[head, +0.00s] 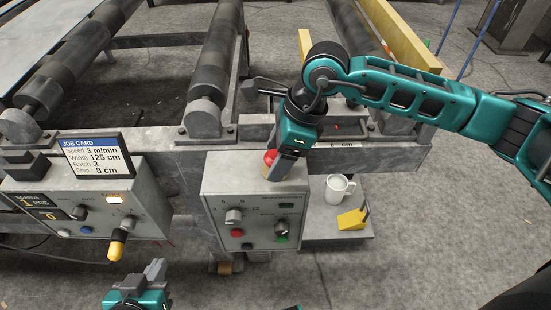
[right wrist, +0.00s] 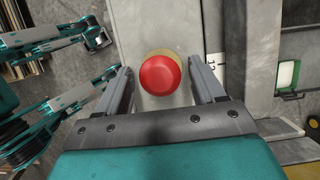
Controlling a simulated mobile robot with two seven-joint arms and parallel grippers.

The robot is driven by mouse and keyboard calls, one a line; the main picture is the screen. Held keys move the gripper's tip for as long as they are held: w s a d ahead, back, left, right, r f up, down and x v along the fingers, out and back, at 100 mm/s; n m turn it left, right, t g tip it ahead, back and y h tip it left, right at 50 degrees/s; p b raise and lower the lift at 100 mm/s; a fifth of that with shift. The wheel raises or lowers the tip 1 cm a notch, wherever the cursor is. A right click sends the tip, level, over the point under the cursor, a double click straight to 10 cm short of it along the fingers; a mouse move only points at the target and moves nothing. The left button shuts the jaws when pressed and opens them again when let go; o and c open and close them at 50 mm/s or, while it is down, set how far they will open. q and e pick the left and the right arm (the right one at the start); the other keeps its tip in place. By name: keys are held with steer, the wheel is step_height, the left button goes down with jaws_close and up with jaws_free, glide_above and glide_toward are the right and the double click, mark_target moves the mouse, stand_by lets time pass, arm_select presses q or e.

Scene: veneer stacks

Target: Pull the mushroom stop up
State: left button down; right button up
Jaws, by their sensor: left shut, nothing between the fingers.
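The mushroom stop (head: 270,157) is a red round button on top of the grey control box (head: 250,190). In the right wrist view the red cap (right wrist: 160,75) sits over a yellowish base. It lies between the two fingers of my right gripper (right wrist: 161,85), with a gap on each side. In the head view my right gripper (head: 280,168) points down over the box top and partly hides the stop. It is open around the stop and holds nothing. My left gripper (head: 145,275) is low at the bottom left, shut and empty, clear of the boxes.
A second control box (head: 95,205) with an orange-lit switch and a yellow-tipped knob stands left, with a job card (head: 92,153) above it. A white mug (head: 339,188) and a yellow block (head: 351,219) stand on a shelf at right. Rollers (head: 215,70) lie behind.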

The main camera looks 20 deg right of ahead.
steer(key=shift+o, duration=0.3)
steer(key=shift+d+r, duration=0.1)
steer(key=shift+r, duration=0.2)
steer(key=p+v, duration=0.3)
steer(key=v, duration=0.3)
steer(key=shift+r+p, duration=0.2)
steer(key=shift+p, duration=0.2)
steer(key=shift+d, duration=0.1)
